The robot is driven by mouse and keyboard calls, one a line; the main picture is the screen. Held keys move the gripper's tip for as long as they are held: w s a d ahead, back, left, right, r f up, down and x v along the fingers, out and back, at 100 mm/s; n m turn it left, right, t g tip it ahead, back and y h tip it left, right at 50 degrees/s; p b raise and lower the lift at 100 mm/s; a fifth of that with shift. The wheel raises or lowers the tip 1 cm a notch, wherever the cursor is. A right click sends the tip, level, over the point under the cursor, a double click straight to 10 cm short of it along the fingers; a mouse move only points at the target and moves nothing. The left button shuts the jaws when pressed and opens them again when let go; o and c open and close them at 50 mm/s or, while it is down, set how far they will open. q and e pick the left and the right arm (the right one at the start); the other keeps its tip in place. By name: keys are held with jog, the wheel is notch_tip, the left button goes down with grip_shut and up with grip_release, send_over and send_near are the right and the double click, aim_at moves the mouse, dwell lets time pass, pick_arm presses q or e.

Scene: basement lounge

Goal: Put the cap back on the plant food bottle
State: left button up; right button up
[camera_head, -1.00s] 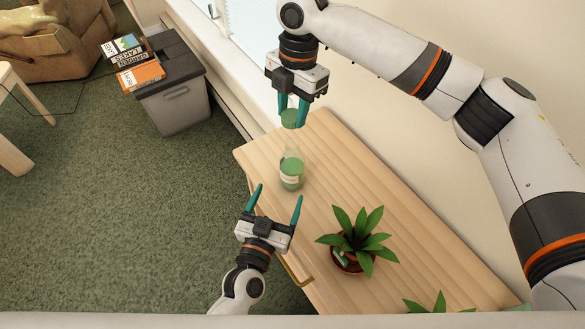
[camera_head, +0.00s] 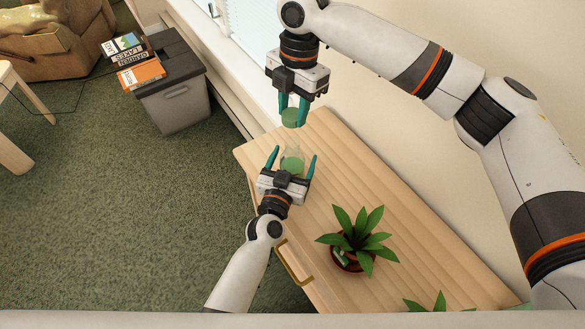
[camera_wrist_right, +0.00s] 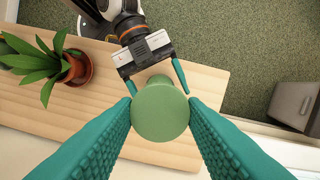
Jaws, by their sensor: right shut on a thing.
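The plant food bottle (camera_head: 292,160) is clear with green contents and stands upright on the wooden cabinet top near its far left end. My right gripper (camera_head: 292,113) is shut on the green cap (camera_head: 291,118), holding it above the bottle. In the right wrist view the round cap (camera_wrist_right: 160,110) sits between the teal fingers and hides the bottle below. My left gripper (camera_head: 293,156) is open, with one finger on each side of the bottle and gaps between. It also shows beyond the cap in the right wrist view (camera_wrist_right: 153,80).
A potted plant (camera_head: 352,245) stands on the cabinet top (camera_head: 400,220), to the right and nearer. Another plant (camera_head: 430,303) shows at the bottom edge. The wall runs along the cabinet's back. A grey bin (camera_head: 175,105) with books on its lid is at upper left.

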pick_arm(q)
jog(key=c, duration=1.5)
pick_arm(e)
send_over(293, 142)
jog(key=shift+f, duration=2.5)
jog(key=shift+f, duration=0.15)
jog(key=shift+f, duration=0.75)
jog(key=shift+f, duration=0.6)
